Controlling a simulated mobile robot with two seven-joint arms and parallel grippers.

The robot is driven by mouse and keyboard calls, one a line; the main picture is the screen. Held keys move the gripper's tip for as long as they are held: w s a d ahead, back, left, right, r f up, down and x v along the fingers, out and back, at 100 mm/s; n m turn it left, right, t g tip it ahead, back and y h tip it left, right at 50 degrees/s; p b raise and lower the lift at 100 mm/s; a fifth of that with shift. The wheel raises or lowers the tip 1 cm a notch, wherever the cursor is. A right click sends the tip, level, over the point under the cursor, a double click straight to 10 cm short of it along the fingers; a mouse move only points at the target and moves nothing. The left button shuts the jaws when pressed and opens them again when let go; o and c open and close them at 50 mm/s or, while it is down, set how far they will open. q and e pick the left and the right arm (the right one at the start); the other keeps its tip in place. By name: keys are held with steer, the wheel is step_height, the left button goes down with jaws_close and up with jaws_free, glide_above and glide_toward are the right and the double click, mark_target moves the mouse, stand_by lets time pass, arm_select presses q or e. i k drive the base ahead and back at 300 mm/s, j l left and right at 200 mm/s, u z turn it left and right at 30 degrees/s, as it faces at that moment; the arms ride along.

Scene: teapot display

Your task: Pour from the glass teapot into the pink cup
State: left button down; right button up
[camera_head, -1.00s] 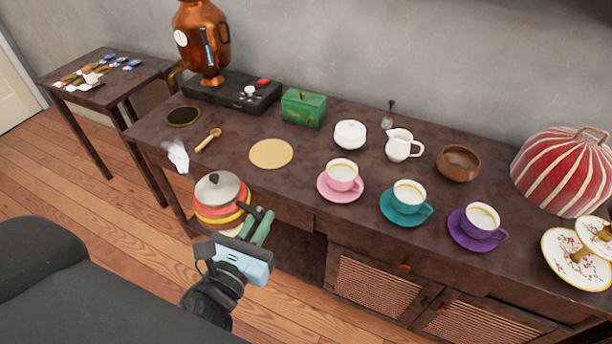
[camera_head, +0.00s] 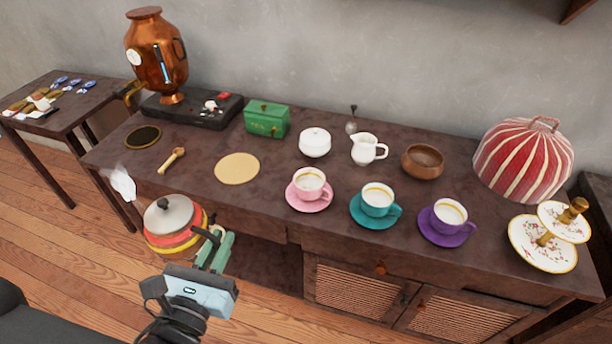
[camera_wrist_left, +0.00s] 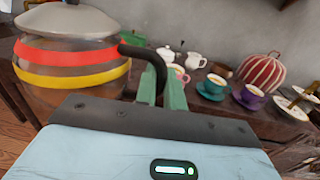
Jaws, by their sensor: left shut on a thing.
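The glass teapot (camera_head: 172,240) has a grey lid and red and yellow bands, and steam shows at its spout. It is held upright in front of the sideboard's left front edge. It also shows large in the left wrist view (camera_wrist_left: 65,65). My left gripper (camera_head: 216,240) is shut on its dark handle; the green fingers also show in the left wrist view (camera_wrist_left: 160,90). The pink cup (camera_head: 310,180) stands on a pink saucer (camera_head: 312,206) to the right of the teapot, apart from it. Something pale shows inside the cup. My right gripper is not in view.
A teal cup (camera_head: 378,197) and a purple cup (camera_head: 448,214) stand right of the pink cup. Behind are a white lidded bowl (camera_head: 315,142), a white jug (camera_head: 367,149) and a green tea box (camera_head: 266,119). A round tan mat (camera_head: 237,169) lies bare.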

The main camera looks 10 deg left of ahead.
mark_target(309, 182)
steer(key=i+l+u, duration=0.55)
steer(key=u, duration=0.15)
steer(key=i+l+u, duration=0.3)
steer(key=k+l, duration=0.05)
steer(key=k, duration=0.05)
